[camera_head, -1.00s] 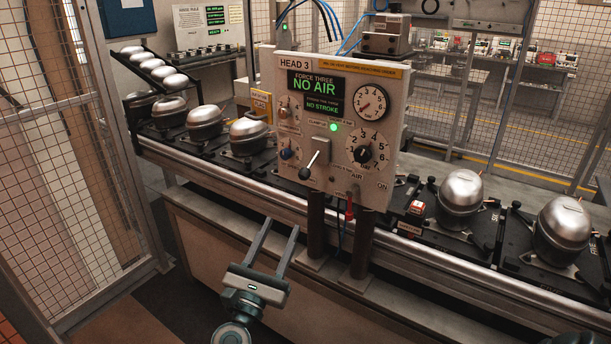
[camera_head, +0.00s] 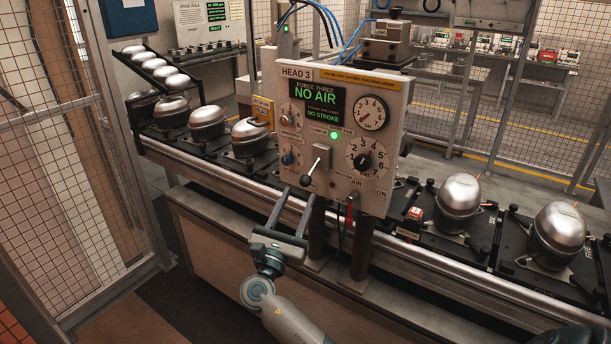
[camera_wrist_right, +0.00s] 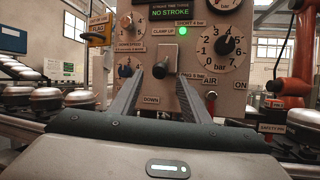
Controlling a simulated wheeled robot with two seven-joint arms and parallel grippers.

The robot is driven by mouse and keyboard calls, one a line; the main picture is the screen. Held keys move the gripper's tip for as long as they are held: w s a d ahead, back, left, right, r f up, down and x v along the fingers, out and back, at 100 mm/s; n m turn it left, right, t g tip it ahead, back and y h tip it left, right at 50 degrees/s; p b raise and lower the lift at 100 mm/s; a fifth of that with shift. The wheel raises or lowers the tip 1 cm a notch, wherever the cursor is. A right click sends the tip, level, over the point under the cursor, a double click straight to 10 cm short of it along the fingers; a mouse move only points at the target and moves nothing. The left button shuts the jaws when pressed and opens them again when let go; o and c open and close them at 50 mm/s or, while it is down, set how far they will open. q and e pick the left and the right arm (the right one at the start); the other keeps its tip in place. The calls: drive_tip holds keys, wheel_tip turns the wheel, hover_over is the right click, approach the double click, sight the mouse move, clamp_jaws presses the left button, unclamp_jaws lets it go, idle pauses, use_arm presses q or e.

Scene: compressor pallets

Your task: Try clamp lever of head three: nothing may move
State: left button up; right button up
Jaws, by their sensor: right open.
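The Head 3 panel (camera_head: 335,75) is pale, with screens reading NO AIR and NO STROKE and a lit green lamp. Its clamp lever (camera_head: 307,180) has a thin rod and a black ball knob, slanting down to the left in the head view. In the right wrist view the lever's knob (camera_wrist_right: 162,70) shows between the finger ends, above the DOWN label. My right gripper (camera_head: 298,196) is open just below and in front of the knob, fingers pointing at the panel. In the wrist view its fingers (camera_wrist_right: 160,76) stand either side of the lever; contact is not visible. My left gripper is out of view.
Silver compressors (camera_head: 459,198) on black pallets stand along the conveyor rail (camera_head: 430,260) on both sides of the panel. Two dark posts hold up the panel. A red tag (camera_head: 350,215) hangs below it. A mesh fence (camera_head: 50,170) stands at left.

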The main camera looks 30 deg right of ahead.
sight(304, 184)
drive_tip(key=p+x, duration=0.1)
drive_tip(key=x, duration=0.4)
drive_tip(key=shift+w+d+r+p, duration=0.1)
drive_tip(key=shift+r+p, duration=0.1)
drive_tip(key=shift+p, duration=0.15)
drive_tip(key=shift+w+d+r, duration=0.1)
drive_tip(key=shift+w+d, duration=0.2)
drive_tip(key=shift+d, duration=0.2)
clamp_jaws()
